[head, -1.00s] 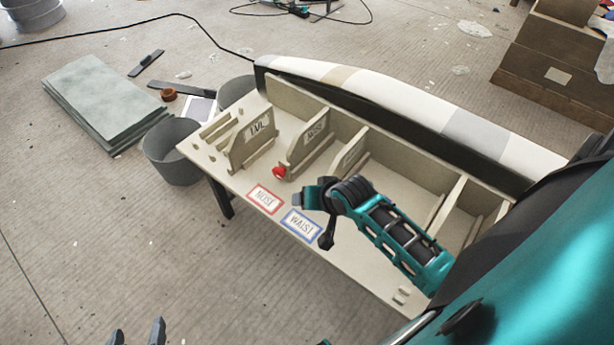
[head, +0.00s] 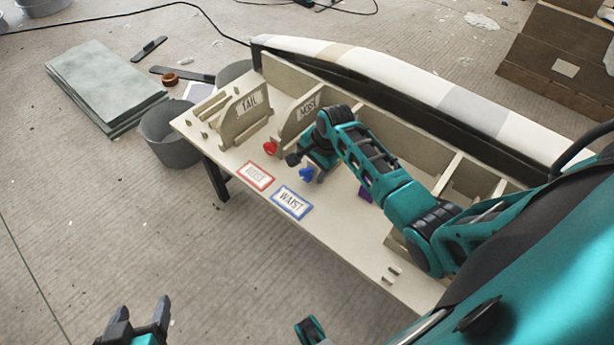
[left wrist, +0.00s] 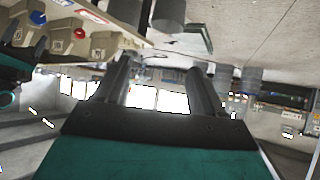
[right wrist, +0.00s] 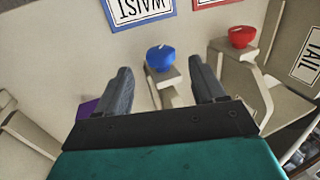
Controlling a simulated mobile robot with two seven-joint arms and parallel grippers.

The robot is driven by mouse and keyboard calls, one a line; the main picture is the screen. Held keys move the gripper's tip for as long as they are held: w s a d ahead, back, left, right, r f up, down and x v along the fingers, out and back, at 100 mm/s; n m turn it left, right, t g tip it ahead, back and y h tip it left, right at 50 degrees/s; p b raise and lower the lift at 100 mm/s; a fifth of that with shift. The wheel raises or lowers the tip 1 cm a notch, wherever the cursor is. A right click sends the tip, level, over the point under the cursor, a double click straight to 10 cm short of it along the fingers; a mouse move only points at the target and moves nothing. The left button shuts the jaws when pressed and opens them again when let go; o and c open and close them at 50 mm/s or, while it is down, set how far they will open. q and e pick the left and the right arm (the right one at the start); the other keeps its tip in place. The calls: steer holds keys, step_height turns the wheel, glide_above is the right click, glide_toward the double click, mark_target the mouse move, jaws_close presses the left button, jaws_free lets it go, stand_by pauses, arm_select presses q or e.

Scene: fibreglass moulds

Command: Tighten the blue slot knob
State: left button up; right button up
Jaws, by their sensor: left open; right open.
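The blue slot knob (head: 306,174) sits on the mould table behind the blue-framed WAIST label (head: 292,202). In the right wrist view the blue knob (right wrist: 160,55) shows ahead and between the open fingers. My right gripper (head: 307,164) is open at the knob, fingers on either side in view; contact cannot be told. In the left wrist view the blue knob (left wrist: 38,17) is at the upper left. My left gripper (head: 143,308) is open and empty over the floor, in front of the table.
A red knob (head: 270,147) stands left of the blue one, by a red-framed label (head: 254,176). Upright ribs and the TAIL plate (head: 249,102) rise behind. A purple part (head: 365,194) is partly hidden by my arm. A grey bucket (head: 170,138) stands left of the table.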

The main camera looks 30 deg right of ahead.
mark_target(307, 173)
steer(key=b+x, duration=0.1)
steer(key=x, duration=0.3)
steer(key=shift+w+f+b, duration=0.15)
steer(key=shift+f+b, duration=0.2)
steer(key=shift+f, duration=0.05)
steer(key=c, duration=1.1)
